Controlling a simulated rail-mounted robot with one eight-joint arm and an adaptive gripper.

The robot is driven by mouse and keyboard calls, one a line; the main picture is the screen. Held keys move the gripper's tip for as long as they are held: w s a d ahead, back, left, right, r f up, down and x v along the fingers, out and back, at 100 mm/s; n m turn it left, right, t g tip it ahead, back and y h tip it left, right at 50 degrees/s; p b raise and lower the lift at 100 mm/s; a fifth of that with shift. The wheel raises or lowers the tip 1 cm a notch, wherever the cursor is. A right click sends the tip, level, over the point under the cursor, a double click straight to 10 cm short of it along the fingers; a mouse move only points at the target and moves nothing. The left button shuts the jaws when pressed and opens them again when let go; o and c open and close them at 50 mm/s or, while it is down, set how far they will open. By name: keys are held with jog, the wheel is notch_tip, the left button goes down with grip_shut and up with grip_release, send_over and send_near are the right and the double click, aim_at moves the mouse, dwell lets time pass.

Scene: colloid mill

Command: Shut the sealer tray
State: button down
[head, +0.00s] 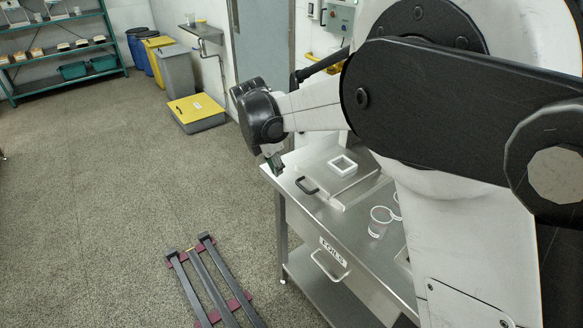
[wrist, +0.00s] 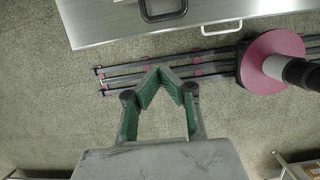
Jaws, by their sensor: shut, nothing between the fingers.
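The sealer tray (head: 338,176) is a flat metal tray with a black handle (head: 306,187) on its left edge and a white square frame (head: 343,166) on top. It lies on the steel bench, partly hidden by my arm. The black handle also shows at the top of the wrist view (wrist: 163,14). My gripper (head: 276,165) is by the bench's left corner, to the left of the handle and apart from it. In the wrist view my gripper (wrist: 161,72) has its green-lined fingertips together, with nothing between them, below the handle in the picture.
The steel bench (head: 345,235) has a drawer labelled FOILS (head: 331,262) in front. Clear cups (head: 379,222) stand on the bench right of the tray. Dark floor rails (head: 212,285) lie in front. A yellow-lidded box (head: 195,108) stands by the wall; the floor left is open.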

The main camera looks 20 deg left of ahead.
jog(key=w+d+f, duration=0.1)
jog(key=w+f, duration=0.1)
jog(key=f, duration=0.2)
jog(key=w+d+f+p, duration=0.1)
jog(key=w+f, duration=0.2)
jog(key=f, duration=0.2)
jog(key=shift+d+f, duration=0.2)
jog(key=shift+d, duration=0.15)
dwell(0.3)
